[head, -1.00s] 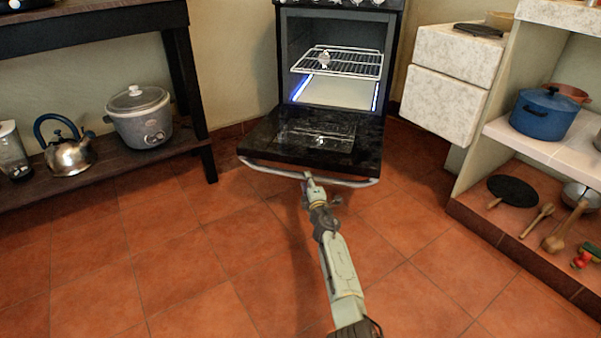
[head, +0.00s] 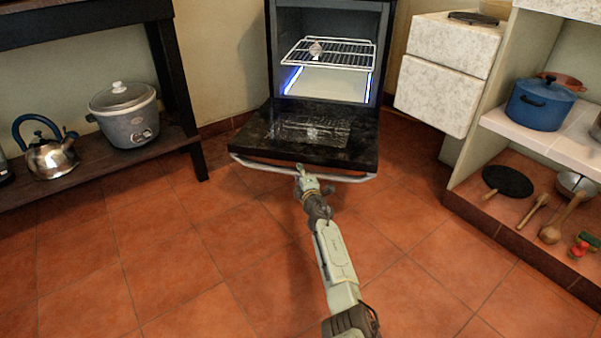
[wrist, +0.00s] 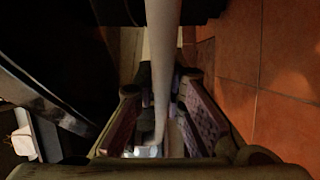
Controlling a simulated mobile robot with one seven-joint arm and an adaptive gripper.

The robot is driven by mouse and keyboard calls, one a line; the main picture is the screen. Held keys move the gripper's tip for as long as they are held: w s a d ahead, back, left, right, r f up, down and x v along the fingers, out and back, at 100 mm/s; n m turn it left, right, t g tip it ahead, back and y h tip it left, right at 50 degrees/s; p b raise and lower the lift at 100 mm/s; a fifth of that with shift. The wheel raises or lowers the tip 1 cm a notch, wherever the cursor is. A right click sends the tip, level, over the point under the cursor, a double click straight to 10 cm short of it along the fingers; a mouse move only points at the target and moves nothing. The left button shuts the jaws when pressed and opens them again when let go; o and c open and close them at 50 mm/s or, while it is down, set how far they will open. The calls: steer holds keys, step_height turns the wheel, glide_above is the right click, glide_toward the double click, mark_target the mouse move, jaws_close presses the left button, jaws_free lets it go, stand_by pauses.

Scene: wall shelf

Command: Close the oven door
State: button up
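The oven (head: 330,20) stands at the back with its dark door (head: 310,135) folded down, roughly level, so the inside is exposed. A pale bar handle (head: 255,167) runs along the door's front edge. My gripper (head: 301,172) is at the handle, near its middle. In the wrist view the handle (wrist: 162,50) runs lengthwise between the two fingers of my gripper (wrist: 163,100), with gaps seen on both sides. The fingers look open around it; whether either touches it is unclear.
A wire rack (head: 330,53) sits inside the oven. White drawers (head: 440,95) and a shelf with a blue pot (head: 540,104) stand to the right. A dark shelf with a kettle (head: 50,157) and a slow cooker (head: 125,115) is left. The tiled floor (head: 180,250) before the oven is clear.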

jaws_close()
steer(key=shift+r, duration=0.1)
stand_by(0.3)
